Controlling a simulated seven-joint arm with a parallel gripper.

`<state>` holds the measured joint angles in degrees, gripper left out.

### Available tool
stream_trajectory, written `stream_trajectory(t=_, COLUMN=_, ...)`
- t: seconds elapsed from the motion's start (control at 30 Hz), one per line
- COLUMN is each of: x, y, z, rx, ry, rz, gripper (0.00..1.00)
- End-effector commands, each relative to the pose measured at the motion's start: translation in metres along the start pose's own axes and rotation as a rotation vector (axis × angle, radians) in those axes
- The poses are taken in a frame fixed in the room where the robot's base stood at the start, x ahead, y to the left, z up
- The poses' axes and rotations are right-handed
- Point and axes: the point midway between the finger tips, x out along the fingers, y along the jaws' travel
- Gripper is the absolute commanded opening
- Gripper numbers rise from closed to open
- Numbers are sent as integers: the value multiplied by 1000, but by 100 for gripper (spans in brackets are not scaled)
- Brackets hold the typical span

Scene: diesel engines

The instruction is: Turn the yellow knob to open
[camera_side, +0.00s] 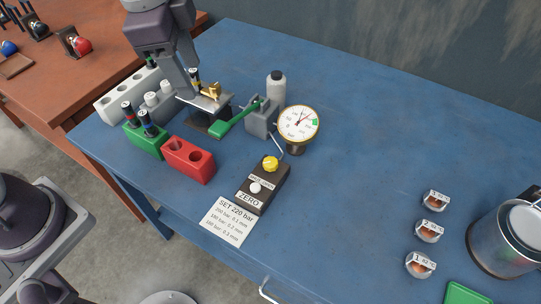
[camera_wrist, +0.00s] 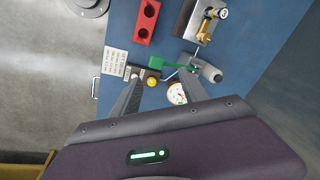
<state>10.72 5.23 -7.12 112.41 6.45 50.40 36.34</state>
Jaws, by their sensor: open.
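The yellow knob (camera_side: 271,164) sits on the far end of a dark box (camera_side: 262,188) labelled ZERO, which also carries a white button (camera_side: 256,188). In the wrist view the knob (camera_wrist: 152,82) appears between my fingers, well beyond their tips. My gripper (camera_wrist: 160,77) is open and empty. In the side view my gripper (camera_side: 187,90) hangs over the back left of the blue table, up and left of the knob, apart from it. A round dial gauge (camera_side: 299,124) stands just behind the knob; its needle points to the upper right, near a green mark.
A grey pump (camera_side: 262,117) with a green lever (camera_side: 234,119) stands left of the gauge. A brass fitting (camera_side: 212,92), red block (camera_side: 188,160) and green block (camera_side: 145,138) are nearby. A paper card (camera_side: 228,221) lies beside the box.

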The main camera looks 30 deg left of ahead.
Motion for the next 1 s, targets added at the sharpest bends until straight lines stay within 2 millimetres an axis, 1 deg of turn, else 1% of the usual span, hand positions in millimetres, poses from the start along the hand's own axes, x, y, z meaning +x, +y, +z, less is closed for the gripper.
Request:
stream_trajectory(t=0.03, x=30, y=0, z=-27, rx=150, ry=-24, rz=48, gripper=52)
stream_trajectory(t=0.07, x=48, y=2, z=-42, rx=241, ry=-31, rz=72, gripper=52)
stream_trajectory(t=0.1, x=71, y=5, z=-60, rx=352, ry=-38, rz=103, gripper=52)
stream_trajectory(t=0.2, x=122, y=19, z=-92, rx=574, ry=-42, rz=170, gripper=52)
stream_trajectory(t=0.3, x=154, y=32, z=-108, rx=704, ry=-37, rz=212, gripper=52)
stream_trajectory(t=0.43, x=174, y=39, z=-113, rx=762, ry=-35, rz=230, gripper=52)
stream_trajectory(t=0.6, x=205, y=45, z=-108, rx=762, ry=-37, rz=232, gripper=52)
stream_trajectory(t=0.73, x=226, y=49, z=-106, rx=760, ry=-35, rz=230, gripper=52)
stream_trajectory(t=0.83, x=235, y=50, z=-105, rx=758, ry=-35, rz=229, gripper=52)
stream_trajectory(t=1.0, x=237, y=51, z=-105, rx=757, ry=-34, rz=228, gripper=52)
